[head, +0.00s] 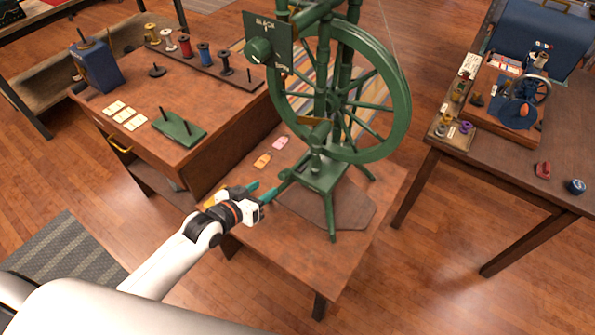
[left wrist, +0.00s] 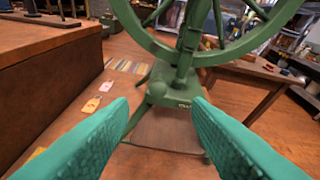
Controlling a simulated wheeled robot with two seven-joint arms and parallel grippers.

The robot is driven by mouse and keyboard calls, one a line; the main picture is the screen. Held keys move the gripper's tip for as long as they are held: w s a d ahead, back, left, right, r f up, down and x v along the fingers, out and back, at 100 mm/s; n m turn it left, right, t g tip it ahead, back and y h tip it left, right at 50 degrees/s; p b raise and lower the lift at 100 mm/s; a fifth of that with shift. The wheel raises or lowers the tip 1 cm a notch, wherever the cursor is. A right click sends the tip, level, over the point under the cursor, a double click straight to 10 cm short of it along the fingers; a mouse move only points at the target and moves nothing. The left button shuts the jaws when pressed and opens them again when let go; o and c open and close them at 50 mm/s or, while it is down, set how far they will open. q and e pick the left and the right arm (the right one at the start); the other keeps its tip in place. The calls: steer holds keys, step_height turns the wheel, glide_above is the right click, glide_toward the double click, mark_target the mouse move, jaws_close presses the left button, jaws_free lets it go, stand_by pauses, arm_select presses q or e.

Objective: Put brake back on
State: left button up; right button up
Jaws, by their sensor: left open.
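A green spinning wheel (head: 405,110) stands upright on a low wooden table (head: 285,245). I cannot tell which part is the brake. My left gripper (head: 262,190) is open with nothing between its teal fingers, left of the wheel's green base (head: 320,173) and low over the table. In the left wrist view, the base (left wrist: 172,92) shows ahead between the two spread fingers (left wrist: 160,112). My right gripper is out of view.
A wooden desk (head: 165,110) at left holds spools, cards and a green peg stand (head: 179,129). A pink tag (head: 281,143) and an orange tag (head: 262,161) lie left of the wheel. Another table (head: 500,170) at right holds a blue case (head: 540,38) and small items.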

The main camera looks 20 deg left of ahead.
mark_target(281, 176)
arm_select(q)
steer(key=x, duration=0.4)
steer(key=shift+a, duration=0.25)
steer(key=x, duration=0.6)
steer(key=shift+d+f, duration=0.1)
steer(key=shift+d, duration=0.05)
steer(key=shift+x, duration=0.8)
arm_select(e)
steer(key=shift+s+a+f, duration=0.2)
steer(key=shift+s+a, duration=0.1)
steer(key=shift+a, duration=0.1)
arm_select(q)
jaws_close()
